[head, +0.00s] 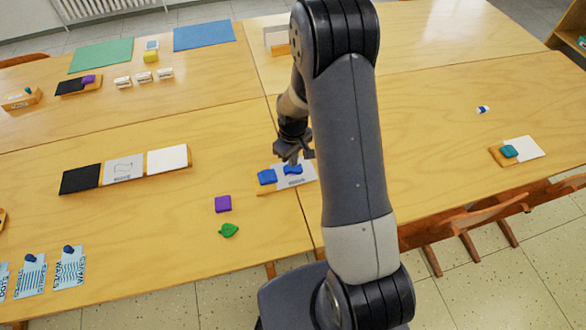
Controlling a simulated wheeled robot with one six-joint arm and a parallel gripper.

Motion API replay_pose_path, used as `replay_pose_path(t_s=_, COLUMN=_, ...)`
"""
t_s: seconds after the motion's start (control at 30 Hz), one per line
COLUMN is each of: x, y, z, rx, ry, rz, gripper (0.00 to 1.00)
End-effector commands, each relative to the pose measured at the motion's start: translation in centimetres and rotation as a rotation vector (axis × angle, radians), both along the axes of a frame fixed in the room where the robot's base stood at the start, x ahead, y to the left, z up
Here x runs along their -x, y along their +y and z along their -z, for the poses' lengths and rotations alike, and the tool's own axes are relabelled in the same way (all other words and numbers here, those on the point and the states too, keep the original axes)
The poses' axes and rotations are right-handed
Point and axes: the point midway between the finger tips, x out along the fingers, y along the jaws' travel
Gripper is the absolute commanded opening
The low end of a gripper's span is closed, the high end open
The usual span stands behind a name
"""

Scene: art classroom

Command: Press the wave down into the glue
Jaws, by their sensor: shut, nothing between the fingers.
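A small dark-blue piece, which looks like the wave (292,170), lies on a pale card (298,181) near the front edge of the table. My gripper (293,161) points down right over this blue piece, its fingertips shut with nothing between them. I cannot tell whether the tips touch the piece. No glue can be made out; the piece covers the card under it.
A purple block (223,204) and a green leaf shape (229,230) lie to the front left. A teal piece (509,151) lies on a wooden block at right. The table between is clear.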

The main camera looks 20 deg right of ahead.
Motion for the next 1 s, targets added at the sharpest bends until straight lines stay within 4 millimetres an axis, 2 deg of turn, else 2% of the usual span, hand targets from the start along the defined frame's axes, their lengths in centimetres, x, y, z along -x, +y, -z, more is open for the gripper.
replay_pose_path(t_s=1.0, x=0.0, y=0.0, z=1.6, rx=0.000, ry=0.000, rz=0.000, gripper=0.00)
